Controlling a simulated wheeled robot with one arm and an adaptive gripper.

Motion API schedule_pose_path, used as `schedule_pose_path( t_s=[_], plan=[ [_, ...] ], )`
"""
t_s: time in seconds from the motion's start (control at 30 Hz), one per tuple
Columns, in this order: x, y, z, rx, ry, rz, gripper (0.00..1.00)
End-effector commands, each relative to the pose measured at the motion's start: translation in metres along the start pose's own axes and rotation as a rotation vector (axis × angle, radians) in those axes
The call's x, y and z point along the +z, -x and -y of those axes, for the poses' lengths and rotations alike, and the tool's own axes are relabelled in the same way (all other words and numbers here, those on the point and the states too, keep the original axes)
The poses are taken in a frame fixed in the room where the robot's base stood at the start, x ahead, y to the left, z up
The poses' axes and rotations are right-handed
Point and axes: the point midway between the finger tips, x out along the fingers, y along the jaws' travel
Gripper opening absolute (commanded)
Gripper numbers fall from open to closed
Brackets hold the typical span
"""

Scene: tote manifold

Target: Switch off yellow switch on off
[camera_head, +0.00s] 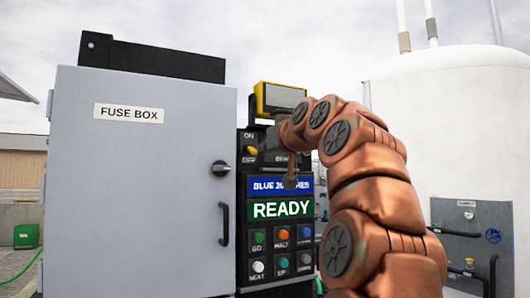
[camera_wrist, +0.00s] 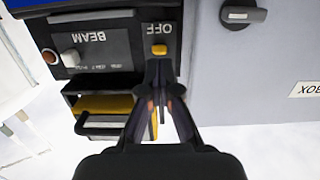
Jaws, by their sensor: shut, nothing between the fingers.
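The yellow switch (camera_wrist: 159,49) is on the dark control panel, right beside its OFF label in the wrist view, which shows the panel upside down. In the head view the switch (camera_head: 251,150) is small, between the ON label above and the OFF label below. My gripper (camera_wrist: 158,64) is shut and empty. Its fingertips are just beside the yellow switch in the wrist view; I cannot tell whether they touch it. The fingers hide the ON label there. Its exact lever position is hard to tell.
The grey fuse box (camera_head: 150,190) with a black knob and handle stands left of the panel. Below the switch are a green READY display (camera_head: 282,209) and several buttons. A yellow-framed unit (camera_head: 280,97) sits on top. A white tank (camera_head: 465,130) stands at the right.

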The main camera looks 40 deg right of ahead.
Motion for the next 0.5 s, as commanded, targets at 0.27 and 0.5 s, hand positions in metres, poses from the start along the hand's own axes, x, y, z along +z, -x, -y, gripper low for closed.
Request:
schedule_pose_path(
  t_s=[0.27,0.5],
  plan=[
    [0.021,0.013,-0.001,0.004,0.0,0.0,0.0],
    [0.021,0.015,-0.003,0.009,-0.001,0.0,0.0]
  ],
)
